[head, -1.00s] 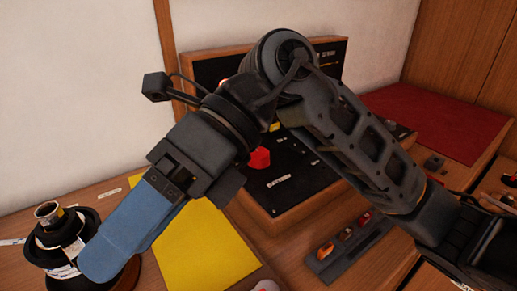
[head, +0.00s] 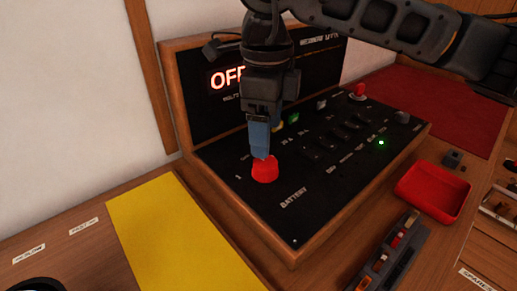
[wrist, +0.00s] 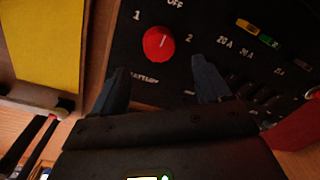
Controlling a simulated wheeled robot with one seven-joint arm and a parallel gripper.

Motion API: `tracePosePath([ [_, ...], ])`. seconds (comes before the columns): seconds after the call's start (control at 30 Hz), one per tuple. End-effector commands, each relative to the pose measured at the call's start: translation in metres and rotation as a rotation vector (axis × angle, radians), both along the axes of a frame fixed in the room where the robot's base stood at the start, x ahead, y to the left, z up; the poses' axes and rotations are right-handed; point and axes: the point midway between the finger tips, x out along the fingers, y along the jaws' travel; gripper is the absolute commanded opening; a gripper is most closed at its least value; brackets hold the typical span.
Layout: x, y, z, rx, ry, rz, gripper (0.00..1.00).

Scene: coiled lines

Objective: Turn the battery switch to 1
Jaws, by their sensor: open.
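The battery switch is a round red knob (head: 264,170) on the sloped black panel (head: 320,205), above the word BATTERY. In the wrist view the knob (wrist: 158,43) has 1 at its left, OFF above and 2 at its right. Its pale pointer line points up, roughly at OFF. My gripper (head: 262,150) points down just above the knob, its blue fingers overlapping the knob's upper edge in the head view. In the wrist view my gripper (wrist: 160,78) is open, and the knob lies ahead, between the lines of the fingers. I cannot tell whether they touch it.
A display (head: 225,79) behind reads OFF, partly hidden by my gripper. The panel carries rows of switches, a green light (head: 381,142) and a red button (head: 360,91). A red tray (head: 434,192), a fuse strip (head: 390,255) and a yellow sheet (head: 180,235) lie around the panel.

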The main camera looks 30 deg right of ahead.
Motion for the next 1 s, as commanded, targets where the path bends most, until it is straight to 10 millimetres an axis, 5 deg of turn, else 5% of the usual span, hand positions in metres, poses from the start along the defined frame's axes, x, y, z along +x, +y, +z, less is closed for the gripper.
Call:
tracePosePath([
  [0.5, 0.002, -0.002, -0.068, 0.004, 0.003, 0.000, 0.77],
  [0.87, 0.003, -0.002, -0.074, 0.003, 0.001, 0.001, 0.77],
  [1.0, 0.003, -0.002, -0.074, 0.003, 0.002, 0.001, 0.64],
])
